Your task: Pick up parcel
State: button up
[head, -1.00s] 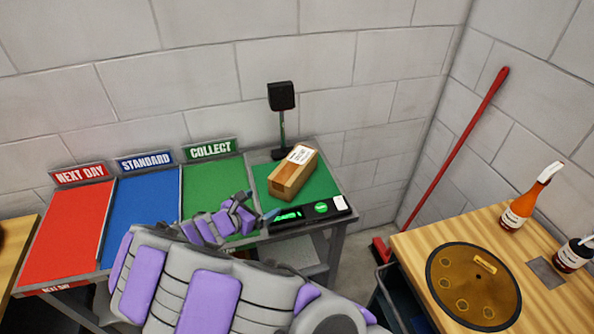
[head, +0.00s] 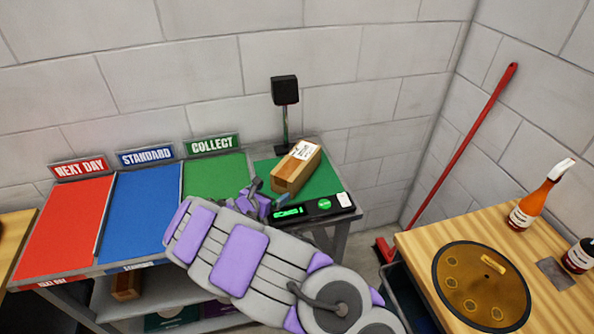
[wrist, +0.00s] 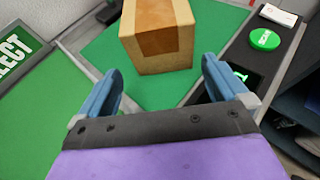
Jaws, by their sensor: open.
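The parcel (head: 297,167) is a brown cardboard box with a white label, resting on the green pad of the scale at the bench's right end. In the wrist view the parcel (wrist: 157,36) stands just beyond the fingertips, near the top centre. My gripper (wrist: 160,75) is open and empty, with one blue finger on each side of the view. In the head view my gripper (head: 258,193) is low beside the scale's front left, partly hidden by my arm. There is a gap between the fingers and the parcel.
The scale's front panel (head: 311,209) has a lit display and a green button. A black display post (head: 284,110) stands behind the parcel. Red, blue and green lanes (head: 65,228) lie left. A wooden table (head: 420,252) with a drum and bottles is at right.

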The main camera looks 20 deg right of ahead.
aim_at(281, 187)
jog(key=shift+w+d+f, duration=0.25)
jog(key=shift+w+f, duration=0.05)
jog(key=shift+f, duration=0.1)
jog(key=b+x, duration=0.1)
jog(key=x, duration=0.2)
jog(key=shift+w+d+f+b, duration=0.15)
jog(key=shift+d+b, duration=0.1)
jog(key=shift+b, duration=0.1)
jog(key=shift+w+d, duration=0.3)
jog(key=shift+d, duration=0.15)
jog(key=shift+a, duration=0.3)
jog(key=c, duration=0.5)
jog(key=shift+d, duration=0.1)
jog(key=c, duration=0.8)
jog(key=shift+o, duration=0.2)
